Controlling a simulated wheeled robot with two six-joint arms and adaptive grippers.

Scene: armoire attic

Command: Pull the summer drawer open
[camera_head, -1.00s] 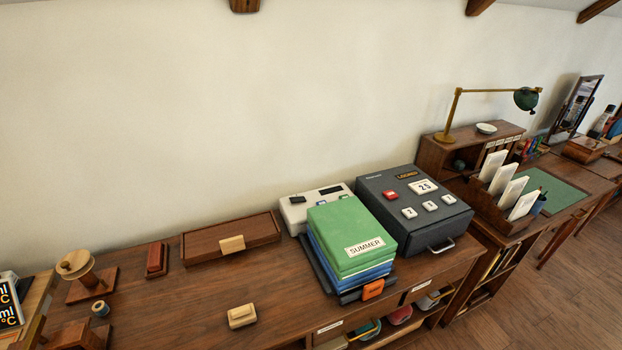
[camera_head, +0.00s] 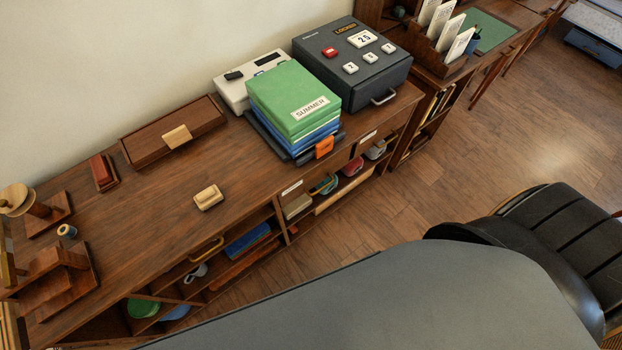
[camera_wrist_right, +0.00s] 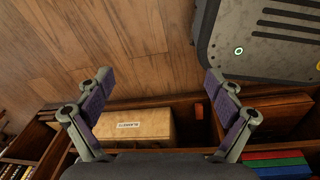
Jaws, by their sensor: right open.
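A dark wooden dresser (camera_head: 150,230) runs along the wall. Its front edge carries white drawer labels, one near the middle (camera_head: 291,188) and one further right (camera_head: 368,136), both too small to read. No drawer in the front looks pulled out. My right gripper (camera_wrist_right: 158,88) is open and empty in the right wrist view, over a light box (camera_wrist_right: 135,127) with a label on a low shelf. My left gripper is not in view.
A dark grey machine (camera_head: 350,65) with buttons and a front handle stands beside the stack. Open shelves (camera_head: 240,255) under the dresser top hold several items. A black padded seat (camera_head: 570,235) stands at the right. Wooden floor (camera_head: 440,185) is clear between.

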